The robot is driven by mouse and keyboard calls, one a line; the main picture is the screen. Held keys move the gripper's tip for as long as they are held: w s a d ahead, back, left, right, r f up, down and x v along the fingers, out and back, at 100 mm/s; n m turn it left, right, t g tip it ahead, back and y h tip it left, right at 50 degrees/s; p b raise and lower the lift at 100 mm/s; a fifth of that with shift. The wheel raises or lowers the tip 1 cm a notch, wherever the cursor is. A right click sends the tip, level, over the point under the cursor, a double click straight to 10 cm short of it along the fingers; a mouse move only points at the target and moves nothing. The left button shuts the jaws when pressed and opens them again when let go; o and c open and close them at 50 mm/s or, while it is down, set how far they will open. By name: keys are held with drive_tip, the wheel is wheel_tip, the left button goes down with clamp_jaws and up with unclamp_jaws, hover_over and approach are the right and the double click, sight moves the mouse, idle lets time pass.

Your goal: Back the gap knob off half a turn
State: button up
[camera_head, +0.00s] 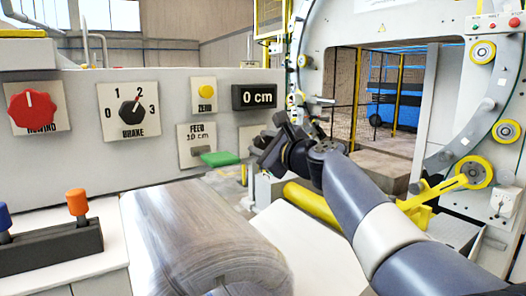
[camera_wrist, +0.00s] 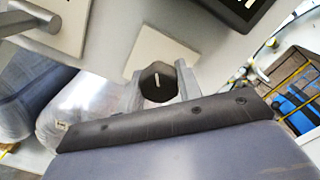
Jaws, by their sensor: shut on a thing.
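The gap knob (camera_wrist: 157,83) is a small black knob with a short white mark, in front of a pale square plate (camera_wrist: 158,46) in the wrist view. The mark looks close to upright in that view, tilted slightly. My gripper (camera_wrist: 159,88) has one grey finger on each side of the knob and is shut on it. In the head view my gripper (camera_head: 268,143) is against the panel, right of the FEED plate (camera_head: 196,139). It hides the knob there, and the knob's lettering does not show in either view.
The grey panel (camera_head: 70,110) also bears a red REWIND knob (camera_head: 32,107), a BRAKE dial (camera_head: 131,110), a yellow ZERO button (camera_head: 206,91) and a display (camera_head: 254,96) reading 0 cm. A green paddle (camera_head: 219,159) sticks out close left of my gripper. A wrapped roll (camera_head: 200,235) lies below.

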drive_tip(key=n+b, duration=0.4)
drive_tip(key=n, duration=0.3)
drive_tip(key=n+b, duration=0.2)
drive_tip(key=n, duration=0.1)
drive_tip(key=shift+n, duration=0.4)
drive_tip(key=n+b, duration=0.2)
drive_tip(key=n, duration=0.2)
drive_tip(key=shift+h+b, duration=0.3)
drive_tip(key=shift+b, duration=0.05)
drive_tip(key=n+b, duration=0.1)
drive_tip(key=n, duration=0.2)
drive_tip(key=shift+n+b, duration=0.4)
drive_tip(key=n+b, duration=0.1)
drive_tip(key=n, duration=0.2)
drive_tip(key=shift+n+b, duration=0.3)
drive_tip(key=n+b, duration=0.2)
drive_tip(key=n, duration=0.4)
drive_tip(key=shift+r+t, duration=0.1)
drive_tip(key=shift+t, duration=0.2)
